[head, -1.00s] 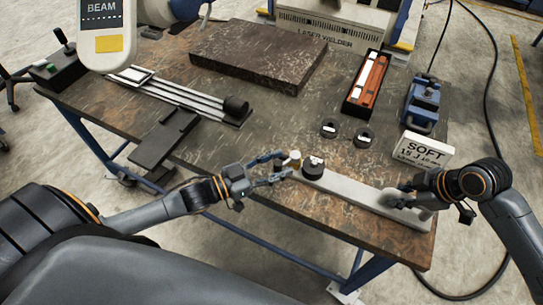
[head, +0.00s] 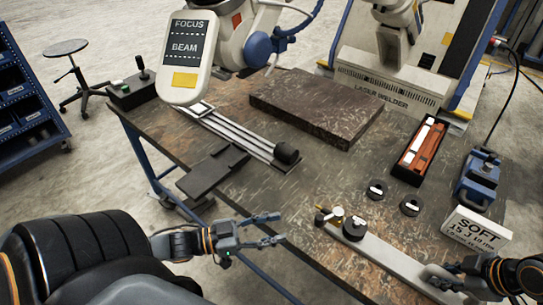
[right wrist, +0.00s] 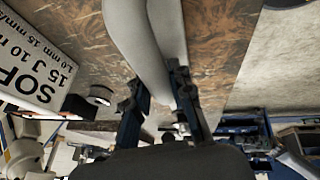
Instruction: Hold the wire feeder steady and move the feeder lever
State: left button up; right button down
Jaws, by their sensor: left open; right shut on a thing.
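The wire feeder is a long pale grey bar (head: 393,257) along the table's front edge, with a black round drum (head: 355,229) near its left end. The feeder lever (head: 337,212), a small pale knob with brass-coloured parts, is beside the drum. My left gripper (head: 281,228) is open and empty, left of the lever and apart from it. My right gripper (right wrist: 160,88) is shut on the feeder's right end; the grey body (right wrist: 150,35) runs between its fingers in the right wrist view.
Two black discs (head: 376,189) lie behind the feeder. A white SOFT sign (head: 476,230) and a blue device (head: 478,180) stand at right. A dark slab (head: 317,107) and a black tray (head: 419,150) lie further back. A flat dark plate (head: 213,170) lies left.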

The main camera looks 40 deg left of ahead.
jog(key=shift+r, duration=0.1)
jog(key=c, duration=1.1)
grip_release()
